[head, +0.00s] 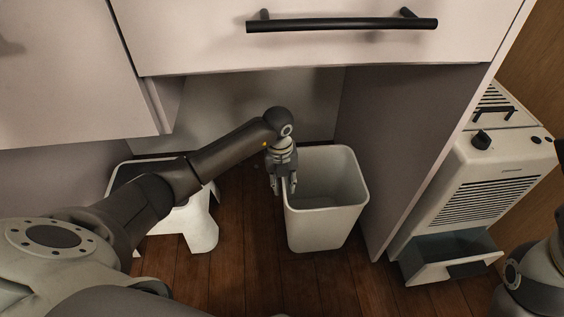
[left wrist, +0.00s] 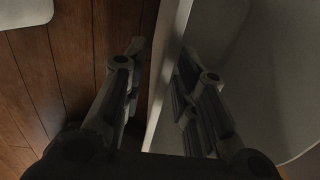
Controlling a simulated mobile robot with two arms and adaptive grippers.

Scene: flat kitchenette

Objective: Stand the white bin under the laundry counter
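The white bin (head: 322,228) stands upright and empty on the wooden floor in the head view. It is at the right of the opening below the laundry counter (head: 320,52), near the right side panel. My left gripper (head: 284,187) points down at the bin's left rim. In the left wrist view, its open fingers (left wrist: 160,52) straddle the bin's wall (left wrist: 168,75), one outside and one inside, with a gap visible on the outer side. My right gripper is out of view; only part of that arm shows at the lower right.
A white step stool (head: 200,232) stands left of the bin, partly behind my left arm. A side panel (head: 400,150) borders the opening on the right. Beyond it is a white appliance (head: 490,180) with a low drawer pulled out (head: 445,262). Bare floor lies between stool and bin.

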